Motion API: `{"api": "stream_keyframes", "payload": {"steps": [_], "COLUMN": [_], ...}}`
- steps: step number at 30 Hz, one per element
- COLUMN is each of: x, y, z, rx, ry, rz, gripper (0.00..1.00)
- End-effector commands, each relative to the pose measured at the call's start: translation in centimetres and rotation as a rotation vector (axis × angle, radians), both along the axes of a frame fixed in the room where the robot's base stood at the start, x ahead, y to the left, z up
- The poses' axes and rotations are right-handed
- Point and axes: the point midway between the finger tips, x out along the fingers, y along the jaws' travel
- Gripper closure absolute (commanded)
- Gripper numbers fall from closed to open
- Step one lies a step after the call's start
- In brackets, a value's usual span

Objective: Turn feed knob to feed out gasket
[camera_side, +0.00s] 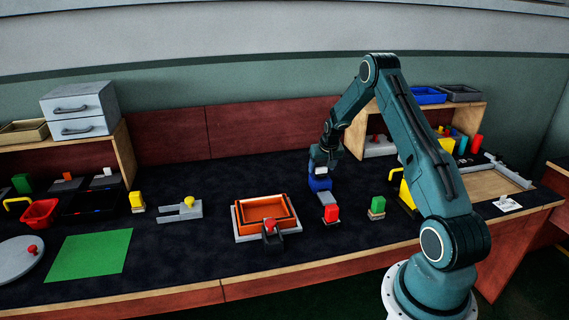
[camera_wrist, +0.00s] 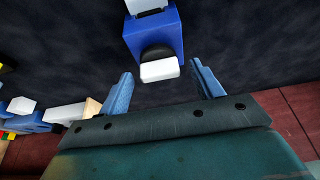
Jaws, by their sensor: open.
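A blue box (camera_wrist: 152,30), which looks like the feeder, stands on the dark table; it also shows in the side view (camera_side: 319,184). On its face in the wrist view is a round black knob (camera_wrist: 157,53) with a white bar (camera_wrist: 160,70) across it. My gripper (camera_wrist: 162,72) is open and empty, with one light-blue finger on each side of the white bar and gaps to both. In the side view my gripper (camera_side: 323,160) is just above the blue box, hiding its top. I see no gasket that I can make out.
Left of the box is an orange tray (camera_side: 242,213) with a red-knobbed clamp in front. A wooden shelf (camera_side: 356,135) is behind. Small blue and white parts (camera_wrist: 30,120) lie left in the wrist view.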

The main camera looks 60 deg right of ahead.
Motion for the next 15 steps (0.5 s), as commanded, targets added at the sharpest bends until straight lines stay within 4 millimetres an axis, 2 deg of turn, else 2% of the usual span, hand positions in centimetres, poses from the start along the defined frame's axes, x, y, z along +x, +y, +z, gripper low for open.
{"api": "stream_keyframes", "payload": {"steps": [2,6,9,15], "x": [0.00,0.00,-0.01,0.00], "y": [0.00,0.00,0.00,0.01], "z": [0.01,0.01,0.02,0.02], "rx": [0.000,0.000,0.000,0.000], "ry": [0.000,0.000,0.000,0.000], "rz": [0.000,0.000,0.000,-0.007], "gripper": [0.36,0.64,0.79,0.79]}}
